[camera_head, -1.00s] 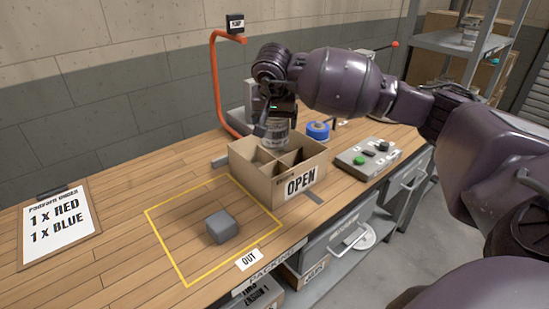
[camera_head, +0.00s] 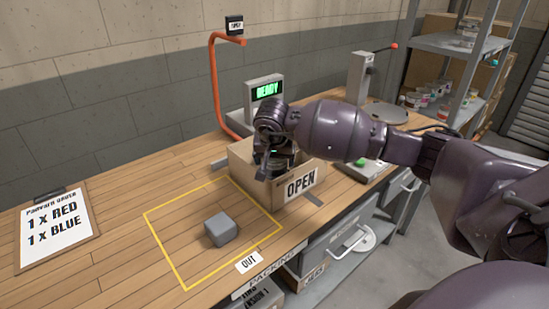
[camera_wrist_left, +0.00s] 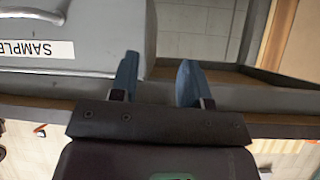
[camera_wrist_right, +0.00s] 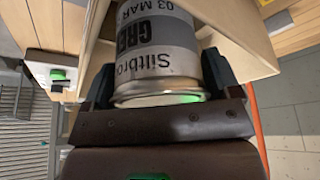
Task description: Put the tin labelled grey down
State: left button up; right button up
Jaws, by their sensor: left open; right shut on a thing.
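The tin (camera_wrist_right: 158,45) has a grey band and a label that reads "GRE" before it is cut off. My right gripper (camera_wrist_right: 160,85) is shut on it, with a finger on each side. In the head view my right gripper (camera_head: 277,165) is down at the cardboard box (camera_head: 262,189) marked OPEN, and the tin is hidden behind the box wall and the hand. Cardboard walls show close on both sides of the tin in the right wrist view. I cannot tell whether the tin touches the box floor. My left gripper (camera_wrist_left: 157,80) is open and empty, near a drawer front labelled SAMPLE.
A grey block (camera_head: 221,229) sits inside the yellow outline marked OUT. An order board (camera_head: 57,228) reads 1 x RED, 1 x BLUE. An orange post (camera_head: 217,90) and a READY display (camera_head: 266,90) stand behind the box.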

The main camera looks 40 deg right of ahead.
jog(key=shift+f, duration=0.3)
jog(key=shift+f+b, duration=0.25)
jog(key=shift+b, duration=0.15)
jog(key=o, duration=0.9)
jog(key=shift+o, duration=0.2)
jog(key=shift+r, duration=0.25)
jog(key=p+v, duration=0.1)
jog(key=v, duration=1.1)
jog(key=shift+r, duration=0.4)
jog(key=shift+a+f, duration=0.1)
